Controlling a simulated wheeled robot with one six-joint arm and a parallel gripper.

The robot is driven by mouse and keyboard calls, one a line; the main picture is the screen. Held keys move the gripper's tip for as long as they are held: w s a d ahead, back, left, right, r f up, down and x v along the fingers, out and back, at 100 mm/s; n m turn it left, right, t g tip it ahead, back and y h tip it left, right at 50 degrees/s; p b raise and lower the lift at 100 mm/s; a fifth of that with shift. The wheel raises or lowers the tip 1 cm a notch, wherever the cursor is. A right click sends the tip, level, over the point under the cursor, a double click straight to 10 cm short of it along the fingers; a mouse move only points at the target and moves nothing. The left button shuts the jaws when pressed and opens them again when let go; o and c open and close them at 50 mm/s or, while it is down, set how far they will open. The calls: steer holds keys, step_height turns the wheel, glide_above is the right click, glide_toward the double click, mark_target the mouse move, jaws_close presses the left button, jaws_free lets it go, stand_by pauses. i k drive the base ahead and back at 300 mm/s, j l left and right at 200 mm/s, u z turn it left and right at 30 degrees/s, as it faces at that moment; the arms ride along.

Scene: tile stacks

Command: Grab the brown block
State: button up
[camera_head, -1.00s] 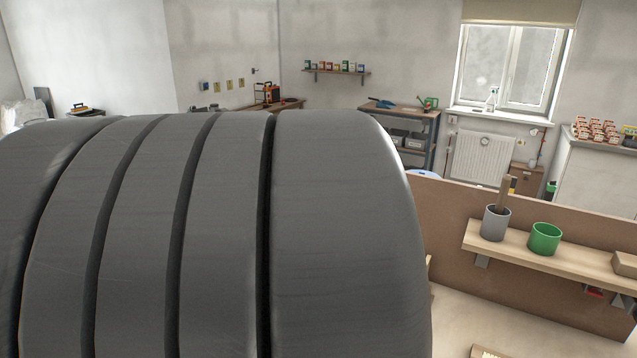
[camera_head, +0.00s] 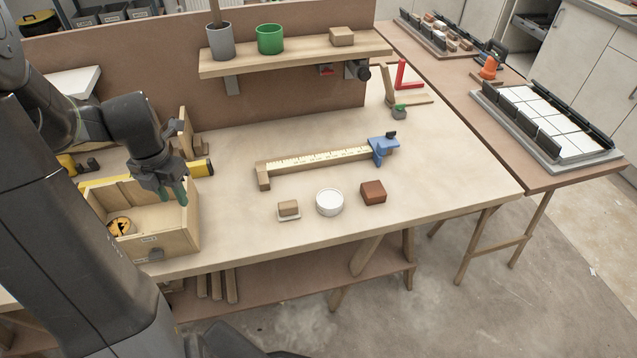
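A reddish-brown block (camera_head: 373,192) lies on the light wooden workbench (camera_head: 440,170), near its front edge. A smaller tan block (camera_head: 289,208) sits on a small white dish to its left, and a round white bowl (camera_head: 329,202) stands between them. Another tan block (camera_head: 342,36) is on the raised shelf. My gripper (camera_head: 174,193) points down over the wooden box at the left, well left of the brown block. Its greenish fingertips show, but the gap between them is unclear. No held object is visible.
The open wooden box (camera_head: 180,243) holds a round orange-and-black item. A wooden measuring tool with a blue clamp (camera_head: 382,148) lies behind the blocks. Grey and green cups stand on the shelf (camera_head: 290,57). The bench right of the brown block is clear.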

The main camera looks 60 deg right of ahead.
mark_target(373, 192)
steer(key=k+l+u, duration=0.45)
steer(key=k+l, duration=0.35)
steer(key=l, duration=0.45)
steer(key=k+l+u, duration=0.45)
steer(key=k+l, duration=0.5)
